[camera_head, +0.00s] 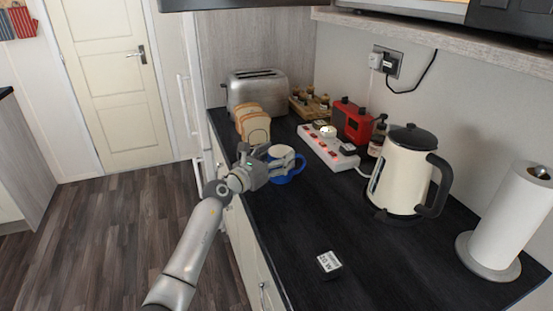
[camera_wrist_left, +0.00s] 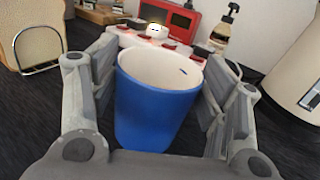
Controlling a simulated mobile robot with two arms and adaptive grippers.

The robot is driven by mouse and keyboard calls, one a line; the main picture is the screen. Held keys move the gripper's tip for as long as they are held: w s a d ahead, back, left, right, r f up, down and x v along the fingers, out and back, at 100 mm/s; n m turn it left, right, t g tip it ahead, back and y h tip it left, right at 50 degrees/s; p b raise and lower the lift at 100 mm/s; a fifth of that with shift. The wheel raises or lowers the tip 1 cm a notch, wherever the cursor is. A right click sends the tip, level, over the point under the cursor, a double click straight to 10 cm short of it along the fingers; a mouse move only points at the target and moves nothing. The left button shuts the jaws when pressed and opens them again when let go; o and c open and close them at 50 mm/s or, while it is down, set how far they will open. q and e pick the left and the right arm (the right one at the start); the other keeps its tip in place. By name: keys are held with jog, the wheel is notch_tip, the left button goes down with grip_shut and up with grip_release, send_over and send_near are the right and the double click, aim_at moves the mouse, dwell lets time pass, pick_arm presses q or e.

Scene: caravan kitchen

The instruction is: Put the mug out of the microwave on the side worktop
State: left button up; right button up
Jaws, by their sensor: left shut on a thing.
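The mug (camera_head: 290,178) is blue outside and white inside, and stands upright at the worktop, near its left edge. My left gripper (camera_head: 275,161) is shut on it, with a finger on each side. The mug (camera_wrist_left: 155,115) fills the middle of the left wrist view between the gripper's fingers (camera_wrist_left: 166,66), and its inside looks empty. I cannot tell whether its base touches the dark worktop (camera_head: 290,231). A dark appliance (camera_head: 510,18), perhaps the microwave, is partly cut off on the shelf at the top right. My right gripper is not in view.
Bread in a rack (camera_head: 252,122) and a toaster (camera_head: 257,90) stand behind the mug. A power strip (camera_head: 328,149), red device (camera_head: 352,120), kettle (camera_head: 402,175) and paper roll (camera_head: 510,218) line the right.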

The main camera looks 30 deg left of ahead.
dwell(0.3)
pick_arm(q)
jog(key=shift+f, duration=0.15)
jog(key=o, duration=1.4)
jog(key=shift+s, duration=0.1)
jog(key=shift+c, duration=0.2)
jog(key=shift+r, duration=0.2)
jog(key=shift+s+a+f, duration=0.1)
jog(key=shift+s+f, duration=0.05)
jog(key=shift+s, duration=0.1)
jog(key=v, duration=1.1)
jog(key=shift+s, duration=0.25)
